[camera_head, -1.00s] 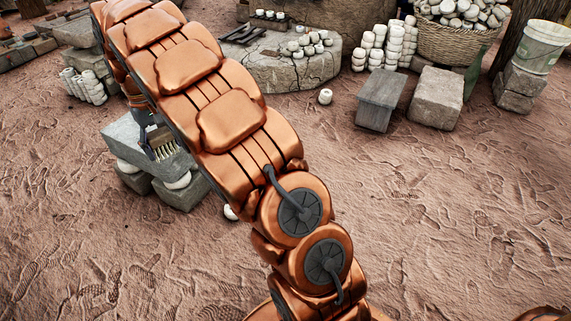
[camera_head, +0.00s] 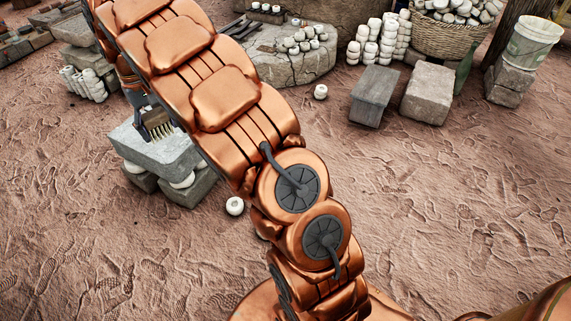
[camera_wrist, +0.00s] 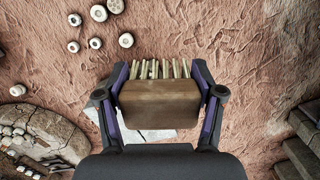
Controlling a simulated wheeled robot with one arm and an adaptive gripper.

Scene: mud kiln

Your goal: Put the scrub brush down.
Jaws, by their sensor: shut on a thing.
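The scrub brush (camera_wrist: 160,103) has a brown wooden block and pale bristles. My gripper (camera_wrist: 160,95) is shut on it, with one finger on each end of the block, in the wrist view. In the head view my gripper (camera_head: 150,118) and the brush's bristles (camera_head: 160,131) show over a grey stone slab (camera_head: 172,158) at the left. I cannot tell whether the bristles touch the slab. My arm hides part of the gripper and the slab's right side.
The slab rests on stone blocks (camera_head: 190,190) and white cups. A white cup (camera_head: 235,206) lies on the ground nearby. A round cracked stone (camera_head: 290,68) with small cups, a grey block (camera_head: 375,95), a basket (camera_head: 450,38) and a bucket (camera_head: 532,42) stand behind. Open ground lies in front.

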